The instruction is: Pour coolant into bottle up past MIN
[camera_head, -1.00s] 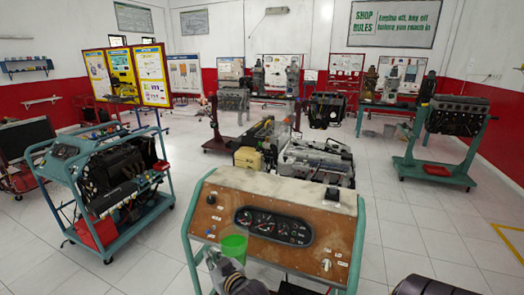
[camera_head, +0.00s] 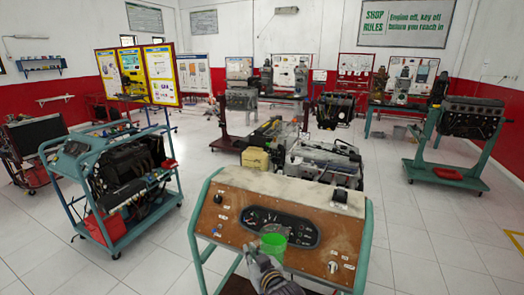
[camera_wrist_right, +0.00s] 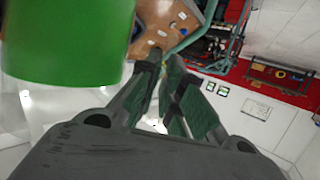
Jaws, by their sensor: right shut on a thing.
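A jug (camera_head: 272,243) with a clear upper rim and bright green below shows in front of the gauge panel in the head view. It looks upright. In the right wrist view the green jug (camera_wrist_right: 65,40) fills the upper left. My right gripper (camera_head: 260,264) is shut on the jug, at its left and lower side in the head view; the exact grip is hard to see. Its fingers also show in the wrist view (camera_wrist_right: 168,95). A yellow container (camera_head: 255,158) stands by the engine behind the panel; I cannot tell whether it is the bottle. No MIN mark is readable. My left gripper is out of view.
The brown gauge panel (camera_head: 226,213) on a teal frame stands close in front, with an engine (camera_head: 322,160) behind it. Another engine trainer (camera_head: 125,170) on a teal cart stands at the left. Tiled floor (camera_head: 425,215) is clear at the right.

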